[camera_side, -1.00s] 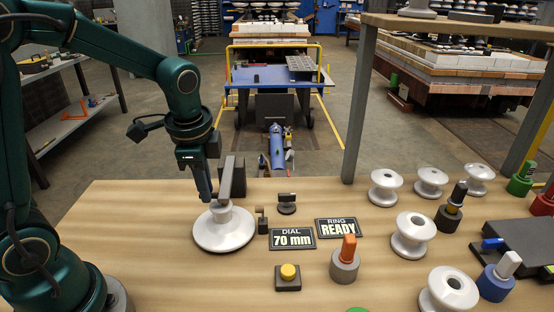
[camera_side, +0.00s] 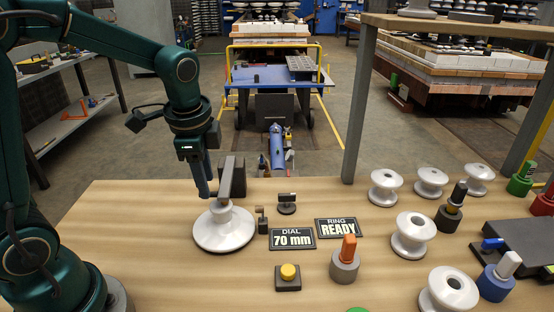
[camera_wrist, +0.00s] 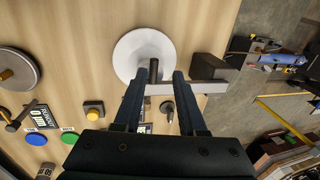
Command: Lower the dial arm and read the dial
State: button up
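The dial arm (camera_side: 227,178) is a grey bar reaching from a dark block (camera_side: 238,166) over a white disc-shaped insulator (camera_side: 224,235). In the wrist view the bar (camera_wrist: 200,88) crosses beyond my fingers, with a dark rod (camera_wrist: 154,70) at its end. My gripper (camera_side: 205,193) is beside the bar's left side, low over the disc. In the wrist view my gripper (camera_wrist: 159,76) has its fingers apart, with the rod's end between them. Whether either finger touches the bar is unclear. The dial sign (camera_side: 292,238) reads "DIAL 70 mm".
A second sign (camera_side: 338,228) reads "RING READY". A yellow button (camera_side: 288,272) and an orange-handled piece (camera_side: 345,260) stand at the front. Several white spool insulators (camera_side: 411,235) stand at right, near a shelf post (camera_side: 361,105). The table's front-left wood is bare.

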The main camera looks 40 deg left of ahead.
jog(key=shift+s+d+r, duration=0.1)
jog(key=shift+s+d+r, duration=0.15)
jog(key=shift+r, duration=1.05)
jog(key=shift+s+d+r, duration=0.15)
jog(key=shift+r, duration=1.05)
